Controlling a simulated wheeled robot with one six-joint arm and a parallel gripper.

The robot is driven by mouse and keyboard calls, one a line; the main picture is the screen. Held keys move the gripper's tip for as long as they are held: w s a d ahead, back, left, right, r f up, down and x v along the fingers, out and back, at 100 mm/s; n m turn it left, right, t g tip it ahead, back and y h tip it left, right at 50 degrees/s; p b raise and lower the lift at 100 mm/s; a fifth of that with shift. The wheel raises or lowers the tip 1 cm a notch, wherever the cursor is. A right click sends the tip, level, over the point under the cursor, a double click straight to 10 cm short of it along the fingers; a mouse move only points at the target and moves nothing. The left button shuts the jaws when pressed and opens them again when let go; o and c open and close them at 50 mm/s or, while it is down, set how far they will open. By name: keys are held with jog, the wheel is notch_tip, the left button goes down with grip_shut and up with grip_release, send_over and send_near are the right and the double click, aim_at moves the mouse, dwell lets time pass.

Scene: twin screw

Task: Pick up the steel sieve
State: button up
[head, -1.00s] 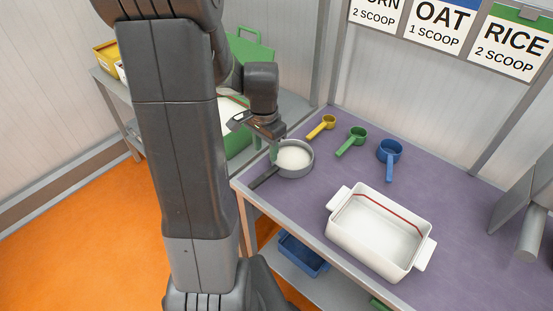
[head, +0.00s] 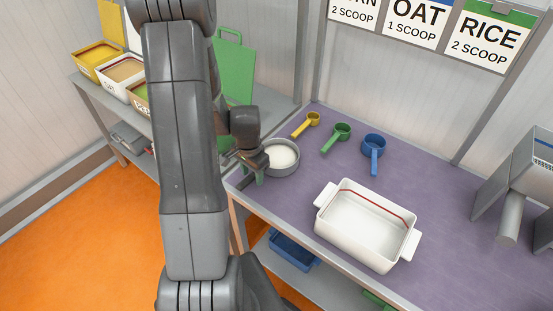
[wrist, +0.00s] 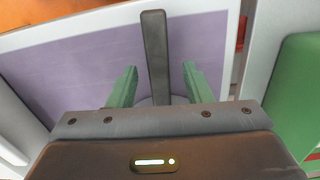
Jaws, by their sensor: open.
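The steel sieve (head: 294,171) is a round grey pan with a pale white inside, at the far left end of the purple table in the head view. Its dark handle (wrist: 154,45) points away from the bowl toward the table's edge. In the wrist view the handle lies between the two green fingers of my gripper (wrist: 159,76), with a gap on each side. In the head view my gripper (head: 252,178) is low over the handle, next to the bowl. Its fingers are apart, and my arm hides part of the handle.
Yellow (head: 306,124), green (head: 336,137) and blue (head: 374,150) scoops lie behind and right of the sieve. A white two-handled dish (head: 333,229) stands at the table's front. A side bench with bins (head: 98,58) is at left, behind my arm. The table's middle is clear.

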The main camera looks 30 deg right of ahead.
jog(key=shift+f, duration=0.8)
jog(key=c, duration=0.9)
grip_shut()
jog(key=shift+r, duration=0.2)
